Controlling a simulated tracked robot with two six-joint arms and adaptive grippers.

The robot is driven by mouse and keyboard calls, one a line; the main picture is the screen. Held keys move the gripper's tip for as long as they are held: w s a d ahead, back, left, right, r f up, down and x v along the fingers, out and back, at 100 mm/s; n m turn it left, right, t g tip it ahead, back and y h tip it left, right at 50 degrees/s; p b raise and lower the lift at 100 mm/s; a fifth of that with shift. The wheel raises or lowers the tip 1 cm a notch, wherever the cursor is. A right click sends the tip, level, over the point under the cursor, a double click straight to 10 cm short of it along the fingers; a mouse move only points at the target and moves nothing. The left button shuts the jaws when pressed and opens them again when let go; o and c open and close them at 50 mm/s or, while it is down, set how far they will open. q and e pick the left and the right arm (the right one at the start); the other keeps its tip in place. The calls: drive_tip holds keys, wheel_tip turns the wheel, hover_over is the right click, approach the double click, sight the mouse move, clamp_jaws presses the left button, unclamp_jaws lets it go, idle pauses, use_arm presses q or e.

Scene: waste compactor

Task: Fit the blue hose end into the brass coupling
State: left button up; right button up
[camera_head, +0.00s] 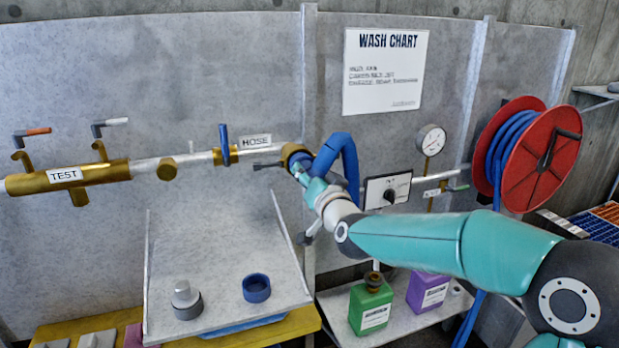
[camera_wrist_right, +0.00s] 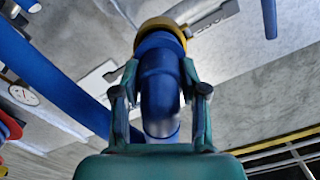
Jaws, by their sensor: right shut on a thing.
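The brass coupling (camera_head: 291,152) is at the right end of the pale pipe, beside the HOSE label. My right gripper (camera_head: 301,172) is just below and right of it, shut on the blue hose end. The blue hose (camera_head: 346,152) arcs up and bends down behind my arm. In the right wrist view, the fingers (camera_wrist_right: 163,92) hold both sides of the blue hose end (camera_wrist_right: 160,75). Its far end meets the brass coupling (camera_wrist_right: 165,25), with no gap visible; how deep it sits cannot be told. My left gripper is out of view.
A blue-handled valve (camera_head: 224,145) stands left of the coupling. A gauge (camera_head: 431,140), a dial box (camera_head: 387,191) and a red hose reel (camera_head: 541,155) are at right. Below are a tilted tray (camera_head: 222,240), a green bottle (camera_head: 371,306) and a purple bottle (camera_head: 428,291).

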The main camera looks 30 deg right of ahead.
drive_tip(key=shift+x, duration=1.15)
drive_tip(key=shift+w+r, duration=0.1)
clamp_jaws()
drive_tip(key=shift+d+r, duration=0.1)
drive_tip(key=shift+r, duration=0.1)
drive_tip(key=o, duration=1)
unclamp_jaws()
drive_tip(key=o, duration=0.3)
drive_tip(key=shift+w+f, duration=0.15)
drive_tip(key=shift+f, duration=0.05)
drive_tip(key=shift+o, duration=1.3)
drive_tip(key=shift+f, duration=0.15)
